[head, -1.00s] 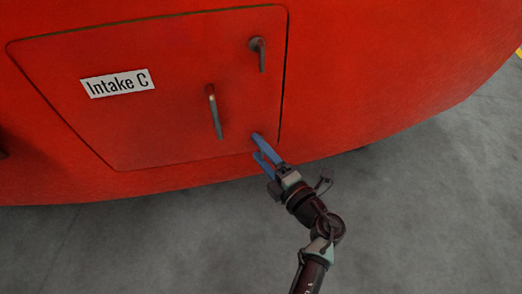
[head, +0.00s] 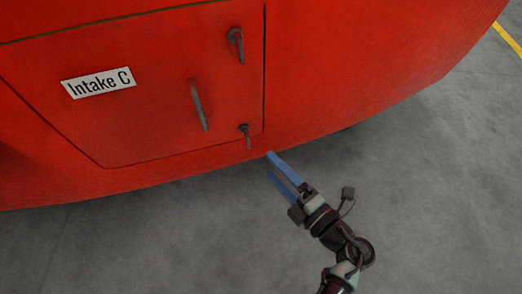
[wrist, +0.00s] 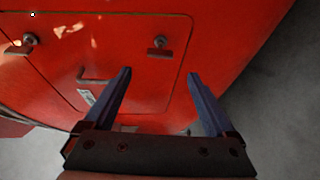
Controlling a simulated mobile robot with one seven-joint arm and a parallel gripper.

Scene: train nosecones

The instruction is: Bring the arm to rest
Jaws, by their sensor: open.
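My gripper (head: 277,171) has two blue fingers, spread apart with nothing between them. In the head view it is at the lower right of the red hatch marked Intake C (head: 140,115), and appears just clear of the small lower latch (head: 246,135). In the wrist view the open fingers (wrist: 160,80) point toward the hatch (wrist: 150,100). My arm reaches in from the bottom right of the head view.
The hatch also carries an upper latch (head: 237,44) and a long bar handle (head: 199,107). The curved red nosecone (head: 330,70) surrounds it. Bare grey floor (head: 440,190) lies below and right, with a yellow line (head: 508,38) far right.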

